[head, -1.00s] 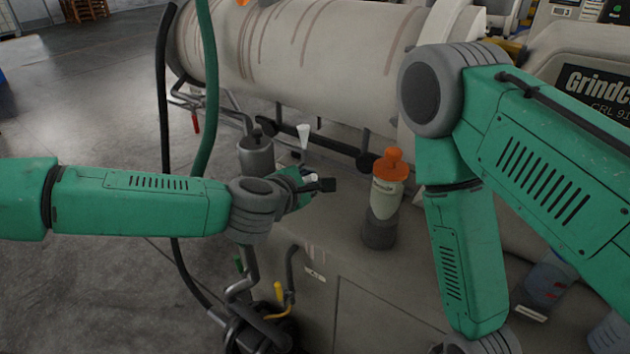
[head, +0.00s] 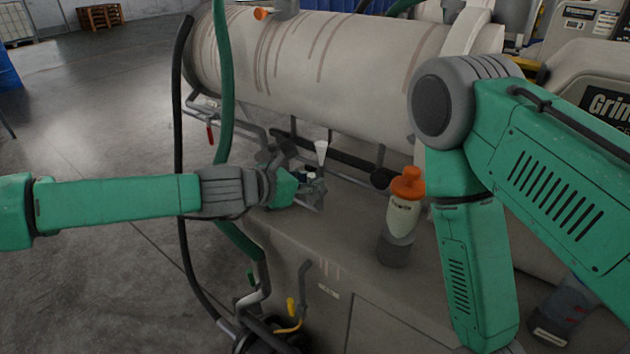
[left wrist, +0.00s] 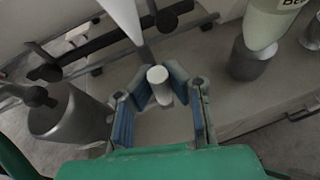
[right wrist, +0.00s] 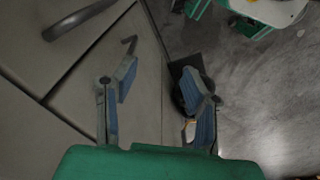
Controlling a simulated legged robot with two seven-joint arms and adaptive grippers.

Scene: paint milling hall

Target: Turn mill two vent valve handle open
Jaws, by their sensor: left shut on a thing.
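My left gripper (head: 312,186) is at the mill's side, just below a white cone (head: 321,152) under the horizontal drum (head: 310,50). In the left wrist view its blue-padded fingers (left wrist: 158,88) are closed around a small white-ended cylinder (left wrist: 158,82). I cannot tell for certain that this is the vent valve handle. The cone (left wrist: 124,18) stands just beyond it. My right gripper (right wrist: 160,84) is open and empty in the right wrist view, over floor and a grey cabinet panel. It is out of sight in the head view.
An orange-capped bottle (head: 404,208) stands in a grey holder right of my left gripper. A grey cylinder (left wrist: 68,115) is left of it. Green (head: 225,90) and black (head: 180,150) hoses hang by my left arm. Red (head: 210,136) and yellow (head: 291,308) handles show on pipes.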

